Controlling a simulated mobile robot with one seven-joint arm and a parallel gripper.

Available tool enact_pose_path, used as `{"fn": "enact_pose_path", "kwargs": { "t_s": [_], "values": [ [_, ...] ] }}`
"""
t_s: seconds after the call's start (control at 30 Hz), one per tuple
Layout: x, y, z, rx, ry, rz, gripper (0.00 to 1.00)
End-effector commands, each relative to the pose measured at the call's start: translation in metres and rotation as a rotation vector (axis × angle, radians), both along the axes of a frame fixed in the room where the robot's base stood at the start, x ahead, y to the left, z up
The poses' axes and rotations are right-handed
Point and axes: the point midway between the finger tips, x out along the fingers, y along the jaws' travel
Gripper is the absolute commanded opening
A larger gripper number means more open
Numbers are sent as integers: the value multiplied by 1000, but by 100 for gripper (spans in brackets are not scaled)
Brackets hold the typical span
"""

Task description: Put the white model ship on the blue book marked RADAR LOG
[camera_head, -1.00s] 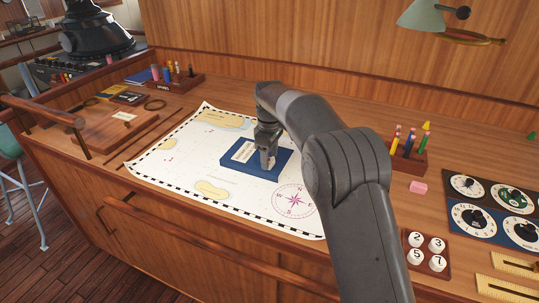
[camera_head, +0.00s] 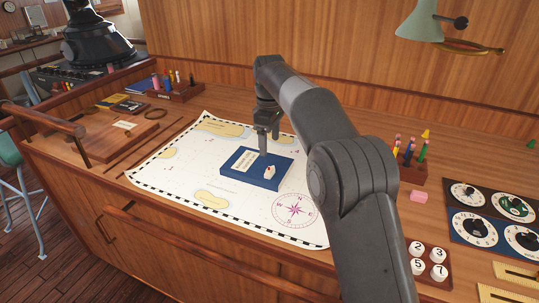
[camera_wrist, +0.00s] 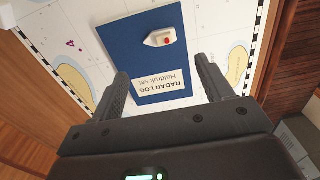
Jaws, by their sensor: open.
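The blue book marked RADAR LOG (camera_head: 246,177) lies on the chart in the middle of the desk. Its white label reads RADAR LOG in the wrist view (camera_wrist: 160,82). The white model ship (camera_head: 270,171) is small with a red spot on top. It rests on the book's cover, near the end away from the label, and also shows in the wrist view (camera_wrist: 160,37). My gripper (camera_head: 264,150) is above the book, clear of the ship. In the wrist view its two fingers (camera_wrist: 164,80) are apart with nothing held between them.
The paper chart (camera_head: 180,180) lies under the book. A pen holder (camera_head: 411,170), a pink eraser (camera_head: 418,196), a dial panel (camera_head: 488,212) and a block of numbered knobs (camera_head: 428,260) are at the right. A wooden board (camera_head: 115,135) is at the left.

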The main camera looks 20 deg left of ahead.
Motion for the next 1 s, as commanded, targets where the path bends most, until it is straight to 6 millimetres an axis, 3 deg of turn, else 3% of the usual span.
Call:
{"fn": "enact_pose_path", "kwargs": {
  "t_s": [0.2,0.53,0.63,0.77,1.0],
  "values": [
    [0,0,25,1,0,0,73],
    [0,-1,30,0,0,-2,73],
    [1,-10,36,4,-6,-26,73],
    [1,-44,59,21,-30,-113,73],
    [-19,-140,105,72,-94,-367,73]
  ]
}}
